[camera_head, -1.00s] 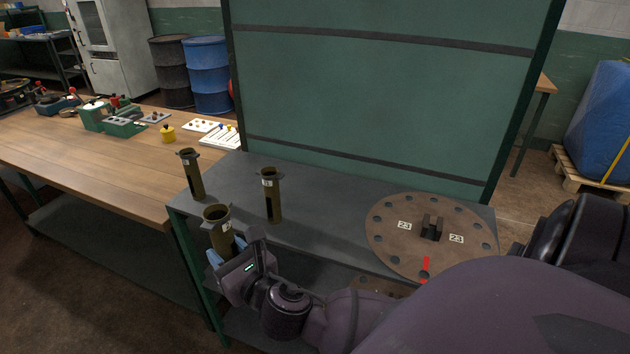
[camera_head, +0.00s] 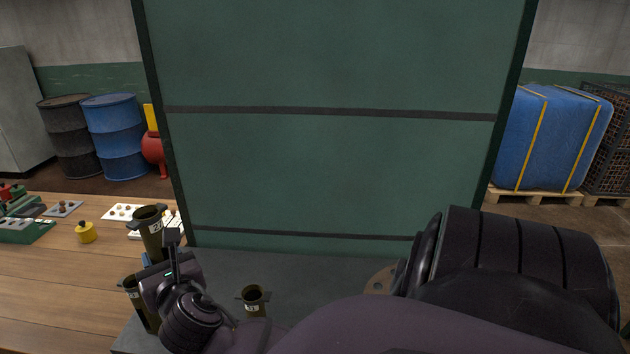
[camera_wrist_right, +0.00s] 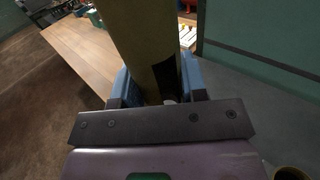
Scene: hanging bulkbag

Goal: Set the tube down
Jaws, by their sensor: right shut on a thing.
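My right gripper (camera_head: 152,258) is shut on an olive-green tube (camera_head: 150,228) with a flared rim and a white label. The held tube is roughly upright, above and in front of the grey bench top (camera_head: 300,268). In the right wrist view, the tube (camera_wrist_right: 145,40) stands between the blue fingers. A second tube (camera_head: 133,292) stands at the bench's left end, partly hidden by my gripper. A third tube (camera_head: 254,303) stands farther right, its lower part hidden by my arm. My left gripper is out of view.
A tall green panel (camera_head: 330,160) rises behind the bench top. A wooden table (camera_head: 60,285) adjoins on the left, with a yellow knobbed piece (camera_head: 86,233) and boards. A brown disc (camera_head: 379,281) is mostly hidden by my right arm. Bench room shows between the tubes.

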